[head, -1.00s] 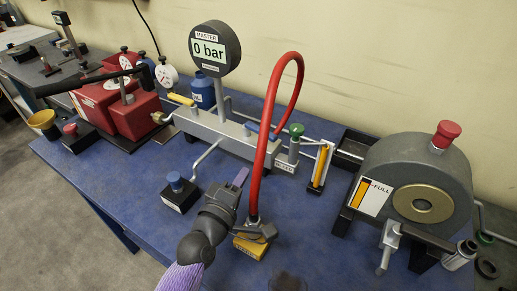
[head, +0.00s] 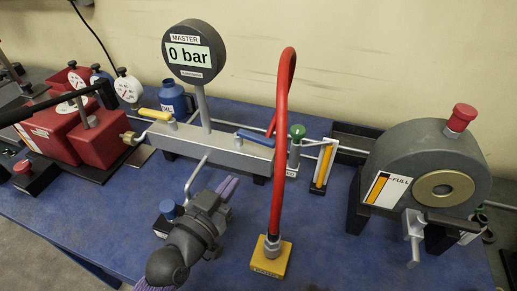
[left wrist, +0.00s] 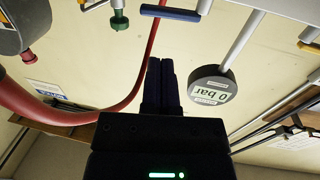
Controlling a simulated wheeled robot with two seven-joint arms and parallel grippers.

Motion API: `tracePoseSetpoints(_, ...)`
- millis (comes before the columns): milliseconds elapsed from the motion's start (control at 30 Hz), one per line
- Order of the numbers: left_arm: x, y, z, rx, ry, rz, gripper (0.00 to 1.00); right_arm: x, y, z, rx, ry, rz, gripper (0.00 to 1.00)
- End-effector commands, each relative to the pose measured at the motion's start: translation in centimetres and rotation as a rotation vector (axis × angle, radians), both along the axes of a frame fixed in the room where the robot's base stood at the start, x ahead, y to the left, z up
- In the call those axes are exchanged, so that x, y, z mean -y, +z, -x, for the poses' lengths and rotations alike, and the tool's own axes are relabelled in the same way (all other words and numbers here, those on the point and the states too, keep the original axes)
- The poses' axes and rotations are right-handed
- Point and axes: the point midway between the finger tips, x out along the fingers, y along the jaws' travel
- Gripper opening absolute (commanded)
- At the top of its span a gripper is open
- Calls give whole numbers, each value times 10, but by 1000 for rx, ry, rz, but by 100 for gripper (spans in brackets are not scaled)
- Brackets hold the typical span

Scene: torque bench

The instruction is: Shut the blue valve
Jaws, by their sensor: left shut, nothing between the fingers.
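The blue valve's lever (head: 256,137) lies roughly along the top of the grey manifold (head: 208,150), towards its right end, left of the red hose. In the left wrist view the blue lever (left wrist: 171,13) shows at the top edge, beyond my fingertips and apart from them. My left gripper (head: 229,184) is shut and empty, in front of the manifold and short of the lever. Its closed dark fingers also show in the left wrist view (left wrist: 161,75). My right gripper is not in view.
The red hose (head: 278,120) arches up right of my left gripper from a yellow block (head: 271,262). A 0 bar gauge (head: 193,51) stands on the manifold. A yellow lever (head: 155,114) is at its left; a green knob (head: 297,131) is right. A grey drum device (head: 430,165) stands farther right.

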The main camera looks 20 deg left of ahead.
Motion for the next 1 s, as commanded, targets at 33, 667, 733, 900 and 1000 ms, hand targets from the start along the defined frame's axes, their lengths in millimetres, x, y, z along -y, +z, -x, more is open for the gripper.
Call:
tracePoseSetpoints(33, 2, 1, -12, 4, 2, 4, 0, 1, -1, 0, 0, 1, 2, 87)
tracePoseSetpoints(667, 21, 0, -104, -1, -2, 4, 0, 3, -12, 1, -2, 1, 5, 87)
tracePoseSetpoints(733, 21, 0, -105, -1, -2, 4, 0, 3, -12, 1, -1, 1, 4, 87)
tracePoseSetpoints(900, 21, 0, -104, -1, -2, 4, 0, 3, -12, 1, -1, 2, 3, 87)
tracePoseSetpoints(1000, 23, 1, -110, -1, -2, 2, 0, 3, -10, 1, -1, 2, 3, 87)
